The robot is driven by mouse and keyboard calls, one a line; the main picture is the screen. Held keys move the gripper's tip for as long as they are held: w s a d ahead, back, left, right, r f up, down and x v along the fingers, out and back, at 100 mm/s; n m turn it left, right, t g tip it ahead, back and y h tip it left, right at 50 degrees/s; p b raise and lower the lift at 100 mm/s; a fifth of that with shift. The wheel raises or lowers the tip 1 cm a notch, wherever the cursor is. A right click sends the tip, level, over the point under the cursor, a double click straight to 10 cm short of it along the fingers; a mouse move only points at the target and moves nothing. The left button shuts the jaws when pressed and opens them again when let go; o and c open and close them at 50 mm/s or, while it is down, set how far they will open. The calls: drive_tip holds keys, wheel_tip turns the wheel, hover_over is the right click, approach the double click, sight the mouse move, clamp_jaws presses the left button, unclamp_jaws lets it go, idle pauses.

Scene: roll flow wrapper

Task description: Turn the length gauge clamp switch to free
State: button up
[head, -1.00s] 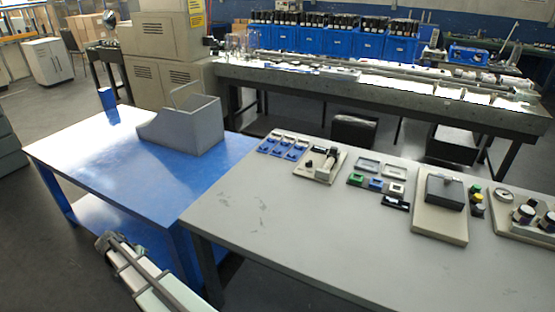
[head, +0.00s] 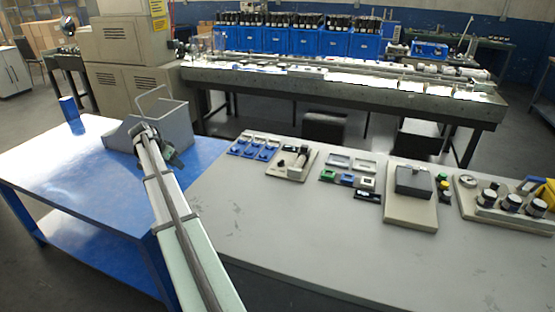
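My arm reaches up from the bottom of the head view over the blue table (head: 60,160). Its end, with my gripper (head: 173,157), is in front of the grey open box (head: 178,122). The fingers are too small and dark to tell open from shut. On the grey table (head: 290,235) lies a beige base with a black and light lever-like part (head: 292,161). I cannot tell whether this is the length gauge clamp switch; no label is readable. My gripper is left of it and apart from it.
Blue switch-like pieces (head: 254,147), small framed modules (head: 347,178), a beige plate with a dark box (head: 412,190) and a panel with black knobs (head: 500,200) stand along the grey table's far side. Its front is clear. A small blue block (head: 71,110) stands on the blue table.

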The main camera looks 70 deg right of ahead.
drive_tip(key=s+d+r+m+y, duration=0.1)
drive_tip(key=s+d+r, duration=0.1)
drive_tip(key=s+d, duration=0.6)
drive_tip(key=s+d+r+m, duration=0.1)
drive_tip(key=s+d+r, duration=0.3)
drive_tip(key=s, duration=0.5)
drive_tip(key=m, duration=0.2)
approach(281, 161)
drive_tip(key=shift+g+y, duration=0.3)
drive_tip(key=x, duration=0.8)
drive_tip(key=shift+w+d, duration=0.3)
drive_tip(key=shift+d, duration=0.15)
drive_tip(key=shift+c, duration=0.2)
clamp_jaws()
